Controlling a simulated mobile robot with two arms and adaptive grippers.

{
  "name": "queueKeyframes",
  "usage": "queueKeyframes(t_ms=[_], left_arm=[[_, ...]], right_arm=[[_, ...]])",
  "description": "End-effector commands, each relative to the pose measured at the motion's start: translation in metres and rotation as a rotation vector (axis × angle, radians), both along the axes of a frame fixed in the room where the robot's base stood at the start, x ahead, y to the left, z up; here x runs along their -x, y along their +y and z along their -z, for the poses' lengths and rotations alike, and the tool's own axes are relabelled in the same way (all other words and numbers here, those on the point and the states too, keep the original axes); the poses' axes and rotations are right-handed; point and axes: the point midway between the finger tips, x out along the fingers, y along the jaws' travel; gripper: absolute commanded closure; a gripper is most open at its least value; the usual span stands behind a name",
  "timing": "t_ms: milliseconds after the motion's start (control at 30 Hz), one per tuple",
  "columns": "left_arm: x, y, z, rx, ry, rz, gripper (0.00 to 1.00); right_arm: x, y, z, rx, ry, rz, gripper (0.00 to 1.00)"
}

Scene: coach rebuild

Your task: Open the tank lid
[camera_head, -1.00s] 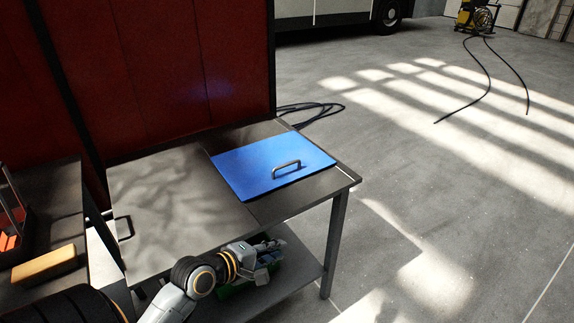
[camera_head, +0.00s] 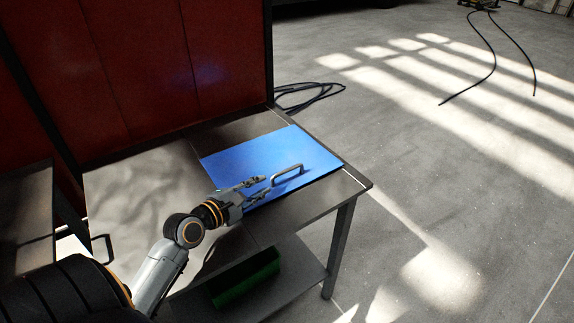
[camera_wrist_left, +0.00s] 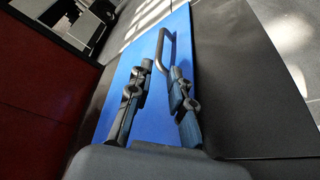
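The tank lid is a flat blue panel (camera_head: 240,160) with a dark bar handle (camera_head: 287,173), lying flat in the top of a dark metal table (camera_head: 140,195). My left gripper (camera_head: 262,188) is over the lid's near left part, just left of the handle. Its fingers are apart with nothing between them. In the left wrist view the open fingers (camera_wrist_left: 160,85) point along the blue lid (camera_wrist_left: 183,25) toward the handle (camera_wrist_left: 160,50), which shows beyond and between the fingertips. I cannot tell whether they touch it. My right gripper is not in view.
A green bin (camera_head: 245,277) stands on the shelf under the table. A red panel wall (camera_head: 150,70) rises behind the table. Another dark bench (camera_head: 25,215) is at the left. Black cables (camera_head: 305,98) lie on the floor, which is open at the right.

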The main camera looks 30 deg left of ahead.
Motion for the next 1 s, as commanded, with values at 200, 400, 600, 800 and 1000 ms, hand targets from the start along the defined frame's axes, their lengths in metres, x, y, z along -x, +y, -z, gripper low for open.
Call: queueKeyframes(t_ms=[200, 400, 600, 800, 1000], left_arm=[[-0.044, -0.004, 0.007, -0.001, -0.003, 0.001, 0.79], [-0.085, -0.007, 0.017, -0.001, -0.002, 0.0, 0.79], [-0.111, -0.009, 0.024, -0.002, 0.001, 0.001, 0.79], [-0.121, -0.01, 0.026, -0.002, 0.0, 0.0, 0.79], [-0.121, -0.01, 0.026, -0.002, 0.0, 0.0, 0.79]], right_arm=[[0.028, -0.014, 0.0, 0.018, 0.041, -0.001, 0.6], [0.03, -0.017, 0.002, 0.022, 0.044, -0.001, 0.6], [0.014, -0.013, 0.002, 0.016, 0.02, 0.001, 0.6], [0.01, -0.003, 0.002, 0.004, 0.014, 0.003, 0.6], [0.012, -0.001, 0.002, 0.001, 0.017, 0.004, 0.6]])
